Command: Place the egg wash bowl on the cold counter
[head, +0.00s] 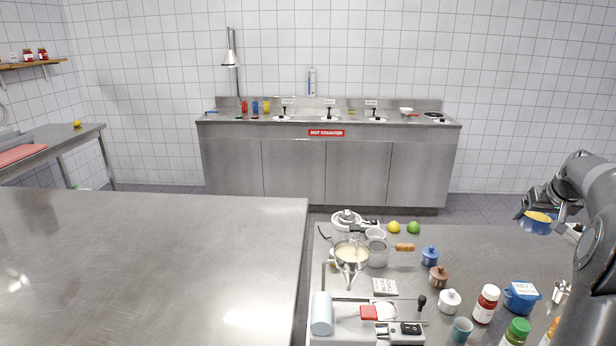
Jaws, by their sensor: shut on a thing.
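A blue bowl with yellow contents (536,221), which looks like the egg wash bowl, is at the right. My gripper (555,213) is shut on its right side and holds it above the right counter, about level. No sign reading cold counter is visible. A large bare steel counter (150,260) fills the left front, to the left of the bowl. The back counter (330,165) bears a red sign reading hot counter.
The right counter (480,240) is crowded with a scale, a pan of pale liquid (351,255), small lidded pots, jars, a lemon (394,227) and a lime (413,228). The left front counter is clear. A gap of tiled floor separates the front counters from the back one.

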